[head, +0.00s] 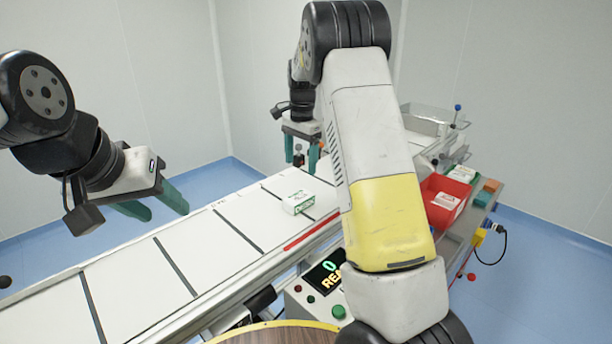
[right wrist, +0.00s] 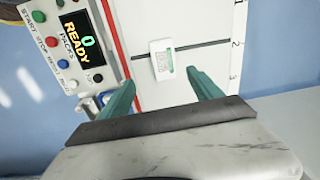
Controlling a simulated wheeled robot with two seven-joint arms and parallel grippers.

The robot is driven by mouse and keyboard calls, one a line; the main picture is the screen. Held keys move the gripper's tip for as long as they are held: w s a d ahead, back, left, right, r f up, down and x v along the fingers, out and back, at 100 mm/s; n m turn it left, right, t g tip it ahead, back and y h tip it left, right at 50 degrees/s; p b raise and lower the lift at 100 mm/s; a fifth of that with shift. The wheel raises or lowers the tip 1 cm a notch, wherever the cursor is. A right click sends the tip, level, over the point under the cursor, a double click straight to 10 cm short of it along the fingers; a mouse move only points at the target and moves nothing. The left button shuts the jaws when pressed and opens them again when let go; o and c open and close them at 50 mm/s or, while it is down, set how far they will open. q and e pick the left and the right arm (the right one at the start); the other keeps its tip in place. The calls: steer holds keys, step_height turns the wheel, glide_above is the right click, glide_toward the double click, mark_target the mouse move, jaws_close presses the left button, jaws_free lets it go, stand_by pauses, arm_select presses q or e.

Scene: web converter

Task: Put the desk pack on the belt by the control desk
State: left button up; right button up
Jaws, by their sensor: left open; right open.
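A small white pack with green print (head: 298,203) lies flat on the white belt (head: 210,220), beside the control desk (head: 318,298). In the right wrist view the pack (right wrist: 162,60) lies across a dark belt line, ahead of my right gripper (right wrist: 158,92). The open fingers are apart from it, and nothing is between them. In the head view my right gripper (head: 302,150) hangs over the far part of the belt, partly hidden by my right arm. My left gripper (head: 150,203) is open and empty over the belt's left edge.
A red bin (head: 436,212) holds a white pack (head: 446,201); more packs (head: 462,174) lie behind it. A clear tray (head: 425,120) stands at the back. The desk display (right wrist: 75,38) reads 0 and READY. The nearer belt is clear. My right arm hides some of the desk.

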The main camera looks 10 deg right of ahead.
steer(key=s+d+r+n+t+y, duration=0.1)
steer(key=s+r+n+t, duration=0.15)
steer(key=s+r, duration=0.7)
steer(key=s+a+r+n+t, duration=0.1)
steer(key=s+n, duration=0.8)
steer(key=s, duration=1.6)
steer(key=shift+r+t+y, duration=0.4)
steer(key=shift+r+t, duration=0.1)
steer(key=shift+t, duration=0.75)
